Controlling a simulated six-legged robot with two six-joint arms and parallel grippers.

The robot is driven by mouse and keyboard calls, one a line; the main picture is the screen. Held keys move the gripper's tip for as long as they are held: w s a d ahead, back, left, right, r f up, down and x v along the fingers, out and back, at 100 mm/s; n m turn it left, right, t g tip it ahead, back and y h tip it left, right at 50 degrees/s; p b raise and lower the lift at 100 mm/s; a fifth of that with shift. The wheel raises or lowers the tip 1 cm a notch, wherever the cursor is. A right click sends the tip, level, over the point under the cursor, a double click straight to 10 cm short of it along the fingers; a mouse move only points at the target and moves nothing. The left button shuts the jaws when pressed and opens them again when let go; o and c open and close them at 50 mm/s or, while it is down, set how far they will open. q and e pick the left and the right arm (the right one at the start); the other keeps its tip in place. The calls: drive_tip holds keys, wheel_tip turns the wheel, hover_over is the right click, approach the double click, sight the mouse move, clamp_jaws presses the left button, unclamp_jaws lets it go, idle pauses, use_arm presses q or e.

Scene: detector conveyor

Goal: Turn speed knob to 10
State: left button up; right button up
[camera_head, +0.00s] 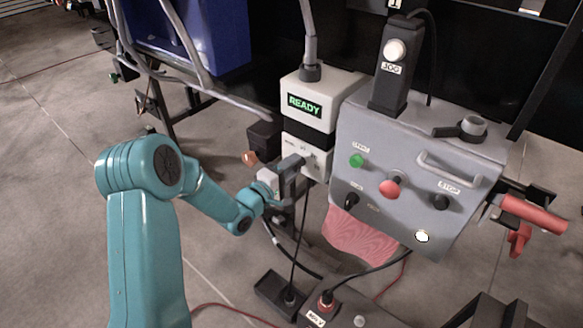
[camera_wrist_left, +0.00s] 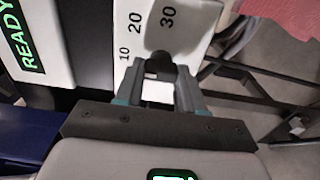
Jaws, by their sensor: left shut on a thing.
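The speed knob (camera_wrist_left: 158,64) is a dark knob on a white panel with the marks 10, 20 and 30, seen in the left wrist view. My left gripper (camera_wrist_left: 159,88) is shut on it, with one finger on each side. Which mark the knob points at I cannot tell, as the fingers and the view angle hide its pointer. In the head view my left gripper (camera_head: 296,168) reaches the white speed panel (camera_head: 318,160) under the READY box, and the knob is mostly hidden there. My right gripper is not in view.
The white box with the green READY display (camera_head: 305,105) stands above the panel. To its right is a grey control box (camera_head: 400,195) with several buttons and a handle. A blue bin (camera_head: 190,35) stands at the back left. Cables hang below the panel.

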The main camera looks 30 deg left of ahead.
use_arm(q)
drive_tip(key=o, duration=1)
drive_tip(key=shift+o, duration=0.2)
drive_tip(key=shift+s, duration=0.1)
drive_tip(key=s+a, duration=0.1)
drive_tip(key=s, duration=1.5)
drive_tip(key=shift+a, duration=0.15)
